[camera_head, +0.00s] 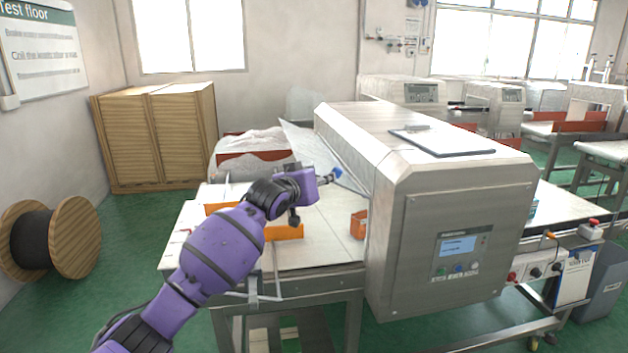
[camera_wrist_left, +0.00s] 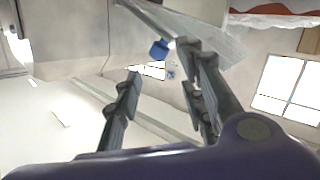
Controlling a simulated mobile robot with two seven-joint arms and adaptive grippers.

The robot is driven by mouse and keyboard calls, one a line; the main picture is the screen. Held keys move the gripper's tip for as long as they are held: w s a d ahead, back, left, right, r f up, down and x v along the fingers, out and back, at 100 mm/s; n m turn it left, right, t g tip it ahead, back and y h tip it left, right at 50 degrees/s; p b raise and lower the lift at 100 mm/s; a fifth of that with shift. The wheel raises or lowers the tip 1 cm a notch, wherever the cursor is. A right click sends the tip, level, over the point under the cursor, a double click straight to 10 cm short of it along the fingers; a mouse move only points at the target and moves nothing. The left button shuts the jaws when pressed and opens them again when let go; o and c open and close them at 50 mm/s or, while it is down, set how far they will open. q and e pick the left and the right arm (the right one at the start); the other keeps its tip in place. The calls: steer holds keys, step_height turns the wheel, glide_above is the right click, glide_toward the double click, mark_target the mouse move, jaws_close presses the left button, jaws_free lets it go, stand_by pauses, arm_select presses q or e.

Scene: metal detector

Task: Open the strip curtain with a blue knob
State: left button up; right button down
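The strip curtain (camera_head: 318,146) is a translucent grey sheet at the left end of the steel metal detector (camera_head: 455,235). It also shows at the top of the left wrist view (camera_wrist_left: 195,22). The blue knob (camera_head: 337,173) shows just beyond my left gripper (camera_head: 327,179). In the left wrist view, the blue knob (camera_wrist_left: 158,48) appears between and slightly past the fingertips of my open left gripper (camera_wrist_left: 160,62). The fingers are apart with nothing held; whether one touches the knob or curtain I cannot tell. My right gripper is not in view.
Orange guides (camera_head: 285,232) and an orange block (camera_head: 358,225) are on the white conveyor table (camera_head: 320,250) beneath my left arm. A clipboard (camera_head: 440,140) lies on the detector. Wooden cabinets (camera_head: 158,138) and a cable reel (camera_head: 75,240) stand left.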

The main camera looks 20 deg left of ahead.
arm_select(q)
steer(key=v, duration=0.3)
steer(key=shift+a+r, duration=0.1)
steer(key=shift+r, duration=0.1)
stand_by(0.3)
steer(key=s+d+f+m+g, duration=0.1)
steer(key=s+d+f+m, duration=0.15)
steer(key=s+f, duration=0.5)
steer(key=s+d+f+m+p, duration=0.15)
steer(key=s+d+f, duration=0.3)
steer(key=f, duration=0.55)
steer(key=s+d+f+m+g+b, duration=0.1)
steer(key=s+d+f+m, duration=0.1)
steer(key=s+f, duration=0.55)
steer(key=s+d+f+n+g, duration=0.1)
steer(key=s+f, duration=0.6)
steer(key=s, duration=0.5)
steer(key=s+d+f+n+g+p, duration=0.1)
steer(key=s+f+g, duration=0.1)
steer(key=s+f, duration=0.6)
steer(key=s+d+f+n+g, duration=0.1)
steer(key=s+f, duration=0.6)
steer(key=s, duration=1)
steer(key=shift+f+g+y+p, duration=0.3)
steer(key=shift+g+y, duration=0.1)
steer(key=shift+g, duration=0.2)
